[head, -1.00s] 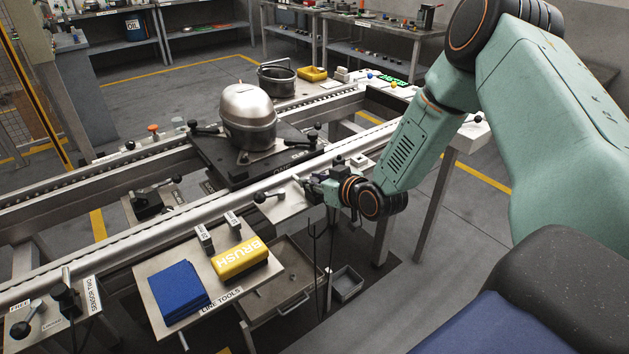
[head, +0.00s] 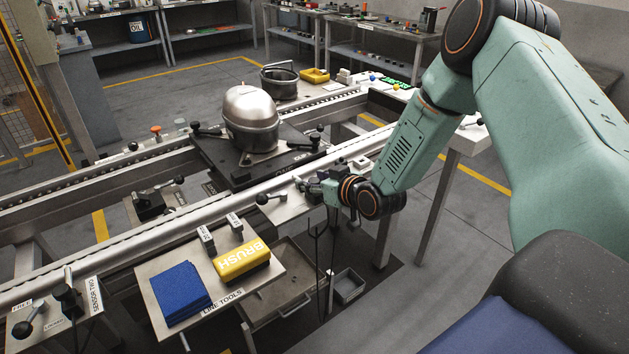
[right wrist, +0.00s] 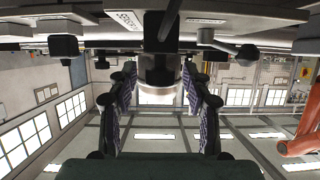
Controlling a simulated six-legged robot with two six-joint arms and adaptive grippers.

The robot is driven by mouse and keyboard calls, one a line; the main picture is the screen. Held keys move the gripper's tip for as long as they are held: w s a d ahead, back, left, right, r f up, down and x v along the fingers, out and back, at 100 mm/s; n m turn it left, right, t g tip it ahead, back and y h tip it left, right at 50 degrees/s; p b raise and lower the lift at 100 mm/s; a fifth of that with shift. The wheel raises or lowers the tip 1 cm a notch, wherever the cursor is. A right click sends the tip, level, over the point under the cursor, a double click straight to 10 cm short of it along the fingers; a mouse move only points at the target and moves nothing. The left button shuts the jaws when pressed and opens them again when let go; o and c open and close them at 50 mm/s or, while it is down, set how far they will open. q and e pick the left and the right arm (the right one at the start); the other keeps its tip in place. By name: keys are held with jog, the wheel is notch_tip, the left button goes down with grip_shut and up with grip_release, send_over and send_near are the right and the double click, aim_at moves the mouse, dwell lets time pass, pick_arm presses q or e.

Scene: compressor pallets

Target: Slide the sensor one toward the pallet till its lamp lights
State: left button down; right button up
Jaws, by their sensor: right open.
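The black pallet (head: 215,168) sits on the rail line in the head view and carries a silver compressor (head: 250,108). The sensor one station is a pale plate (head: 285,209) at the rail's near side, with a ball-ended lever (head: 264,198). My right gripper (head: 308,187) is over this plate, near the rail, and hides much of the sensor. In the right wrist view the picture is upside down; the gripper (right wrist: 160,88) is open, with a dark block (right wrist: 165,27) in line with the gap between its fingers. I cannot make out the lamp. My left gripper is out of view.
A line tools shelf (head: 160,318) with a blue cloth (head: 180,292) and yellow brush (head: 241,261) is left of my right gripper. The sensor two station (head: 82,308) is at the lower left. A grey bin (head: 348,288) is below the gripper.

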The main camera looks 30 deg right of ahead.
jog(key=v, duration=0.6)
jog(key=shift+d, duration=0.15)
jog(key=shift+s+r, duration=0.25)
jog(key=shift+s, duration=0.45)
dwell(0.3)
